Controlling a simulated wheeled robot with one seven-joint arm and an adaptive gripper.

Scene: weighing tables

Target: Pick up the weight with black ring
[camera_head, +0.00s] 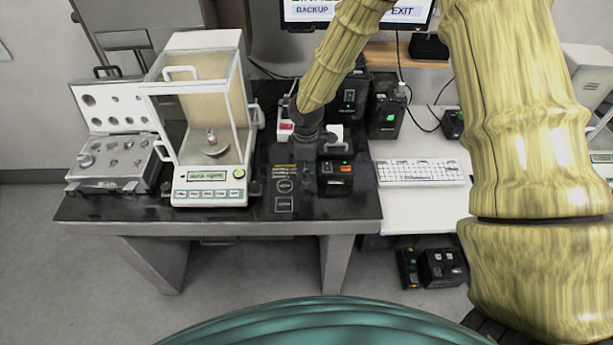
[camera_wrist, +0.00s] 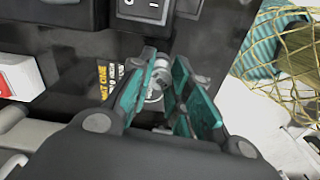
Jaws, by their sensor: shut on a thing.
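My gripper (camera_wrist: 165,72) has its teal-padded fingers on either side of a small silver weight (camera_wrist: 161,66) in the wrist view. It is shut on this weight near the fingertips. I cannot make out a black ring on it. In the head view my gripper (camera_head: 305,165) points down over the dark table, right of the glass-walled balance (camera_head: 209,197). The held weight is hidden there. Another small metal weight (camera_head: 211,138) stands on the balance pan. An open case (camera_head: 105,184) at the left holds several silver weights.
A black device with an orange light (camera_head: 338,178) stands just right of my gripper. More black devices (camera_head: 386,115) stand behind, below a monitor (camera_head: 357,12). A white keyboard (camera_head: 420,172) lies on the right table. The dark table (camera_head: 245,212) is clear at its front edge.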

